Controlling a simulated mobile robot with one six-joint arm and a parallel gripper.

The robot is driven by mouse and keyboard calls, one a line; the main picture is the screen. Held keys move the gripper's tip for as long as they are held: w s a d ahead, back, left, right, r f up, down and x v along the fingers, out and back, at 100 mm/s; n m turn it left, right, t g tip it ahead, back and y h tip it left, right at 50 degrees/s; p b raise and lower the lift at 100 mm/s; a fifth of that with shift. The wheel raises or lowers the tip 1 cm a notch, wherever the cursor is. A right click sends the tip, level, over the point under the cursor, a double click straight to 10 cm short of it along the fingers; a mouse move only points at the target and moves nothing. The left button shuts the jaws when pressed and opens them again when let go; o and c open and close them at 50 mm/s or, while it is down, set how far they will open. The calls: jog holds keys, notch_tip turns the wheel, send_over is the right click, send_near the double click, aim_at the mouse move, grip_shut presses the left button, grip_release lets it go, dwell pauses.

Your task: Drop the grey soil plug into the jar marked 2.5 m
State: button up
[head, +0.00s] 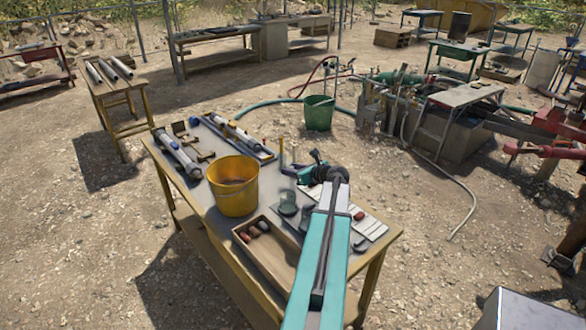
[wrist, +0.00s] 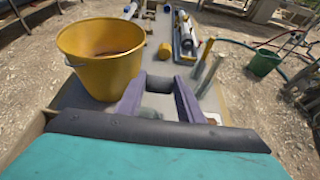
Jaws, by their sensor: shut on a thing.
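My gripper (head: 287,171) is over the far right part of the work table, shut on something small. In the wrist view, its two purple fingers (wrist: 160,88) stand apart with a dull grey patch between them, which I take to be the grey soil plug; its outline is unclear. Two glass jars stand below in the head view: one jar (head: 287,203) nearly under the gripper and another jar (head: 306,217) just right of it, partly behind my arm. I cannot read any jar marking, so I cannot tell which is 2.5 m.
A yellow bucket (head: 234,199) stands close left of the jars and also fills the left of the wrist view (wrist: 100,65). A wooden tray (head: 284,268) holds several reddish and dark plugs. Core tubes (head: 178,152) lie at the back. A green bucket (head: 318,114) stands on the ground beyond.

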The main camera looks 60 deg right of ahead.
jog(key=shift+f+b, duration=0.95)
jog(key=shift+f, duration=1.35)
jog(key=o, duration=1.2)
jog(key=shift+c, duration=0.2)
jog(key=b+v, duration=0.4)
jog(key=v, duration=1)
jog(key=shift+b, duration=0.4)
jog(key=shift+d, duration=0.1)
